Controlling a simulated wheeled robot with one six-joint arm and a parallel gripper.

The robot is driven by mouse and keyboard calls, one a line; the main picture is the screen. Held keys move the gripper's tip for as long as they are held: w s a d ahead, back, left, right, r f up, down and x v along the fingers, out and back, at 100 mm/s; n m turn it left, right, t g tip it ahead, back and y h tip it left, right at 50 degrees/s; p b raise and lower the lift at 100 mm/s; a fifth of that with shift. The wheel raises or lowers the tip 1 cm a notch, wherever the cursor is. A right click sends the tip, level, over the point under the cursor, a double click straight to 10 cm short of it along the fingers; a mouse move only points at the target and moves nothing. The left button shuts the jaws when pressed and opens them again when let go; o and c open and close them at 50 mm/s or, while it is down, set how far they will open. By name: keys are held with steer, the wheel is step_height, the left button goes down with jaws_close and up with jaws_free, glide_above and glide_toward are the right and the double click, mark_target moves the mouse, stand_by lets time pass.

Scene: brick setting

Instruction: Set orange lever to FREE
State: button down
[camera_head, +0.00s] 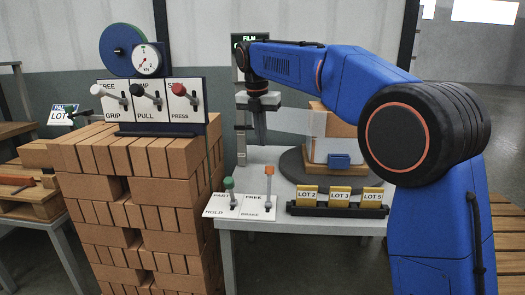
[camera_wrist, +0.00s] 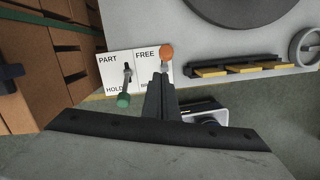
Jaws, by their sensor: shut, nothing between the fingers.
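The orange lever (camera_head: 269,170) stands on a small white plate on the grey table, with FREE printed at the plate's far end and a second word, seemingly BRAKE, at the near end. In the wrist view its orange knob (camera_wrist: 166,51) lies at the far end, beside the word FREE, so the lever leans that way. My gripper (camera_head: 260,142) points down above and slightly behind the lever, apart from it in the head view. Its fingers (camera_wrist: 161,78) are shut and empty, and in the wrist view they hide part of the plate below the knob.
A green lever (camera_head: 229,184) on the PART/HOLD plate stands just left, its knob toward HOLD in the wrist view. A black rack (camera_head: 335,210) with yellow LOT cards is at right. A brick stack (camera_head: 150,190) carries a panel of three levers and a gauge at left.

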steer(key=shift+w+r, duration=0.15)
steer(key=shift+r, duration=0.7)
steer(key=s+d+f+m+t, duration=0.1)
steer(key=s+d+f+m, duration=0.2)
steer(key=s+d+m, duration=1.55)
steer(key=s+d+f+m+t, duration=0.1)
steer(key=s+d+f+m, duration=0.6)
steer(key=s, duration=0.5)
steer(key=s+d+f+m+t, duration=0.1)
steer(key=s+d+f+m, duration=0.6)
steer(key=s+f, duration=0.4)
steer(key=shift+s+d+f+y, duration=0.3)
steer(key=shift+s+f+y, duration=0.1)
steer(key=shift+f, duration=0.15)
